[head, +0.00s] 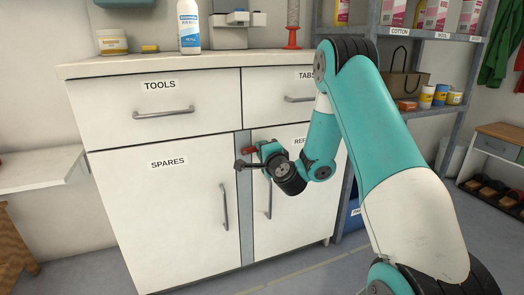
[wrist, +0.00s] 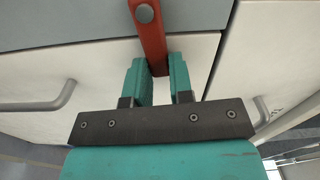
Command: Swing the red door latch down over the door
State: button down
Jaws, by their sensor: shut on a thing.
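The red latch (head: 248,151) is at the top of the grey strip (head: 244,206) between the two lower cabinet doors. In the wrist view the red latch (wrist: 152,38) has a round grey pivot on the grey strip, and its free end reaches across the edge of the right door (head: 290,222), near level with a slight upward tilt. My gripper (head: 263,150) is shut on this free end; in the wrist view the teal fingers (wrist: 157,77) stand on either side of it. The right door looks closed; my arm hides part of its front.
The left door (head: 185,215) is labelled SPARES. Drawers TOOLS (head: 110,115) and TABS are above, and bar handles stick out, including the right door's handle (head: 268,200) just below my gripper. A stocked shelf (head: 440,108) stands right. The floor in front is clear.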

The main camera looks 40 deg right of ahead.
jog(key=shift+f+m, duration=0.3)
jog(key=shift+m, duration=0.3)
jog(key=c, duration=1)
grip_release()
jog(key=shift+s, duration=0.1)
